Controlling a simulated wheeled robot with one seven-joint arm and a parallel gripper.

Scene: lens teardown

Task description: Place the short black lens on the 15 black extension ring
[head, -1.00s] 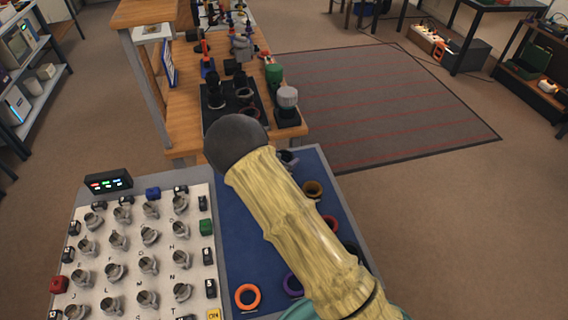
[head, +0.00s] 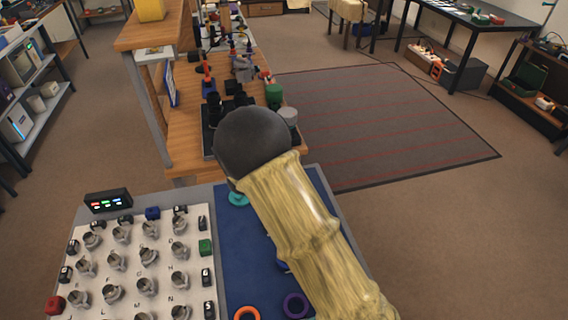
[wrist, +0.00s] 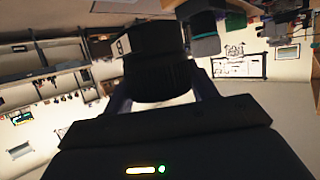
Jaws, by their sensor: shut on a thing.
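In the wrist view my gripper (wrist: 155,92) is shut on a black cylindrical lens (wrist: 152,62), with a finger on each side of it. The lens has a small white marking near its upper left edge. It is held up in the air, and its lower end is partly hidden by the gripper body. In the head view my arm hides the gripper and the held lens. I cannot make out the 15 black extension ring in either view; my arm covers much of the blue mat (head: 232,262).
On the blue mat are a teal ring (head: 238,199), an orange ring (head: 246,314) and a purple ring (head: 295,306). A white board (head: 110,270) with several metal pieces lies left. Behind, a wooden bench (head: 183,135) holds dark lens parts and a green-topped piece (head: 273,95).

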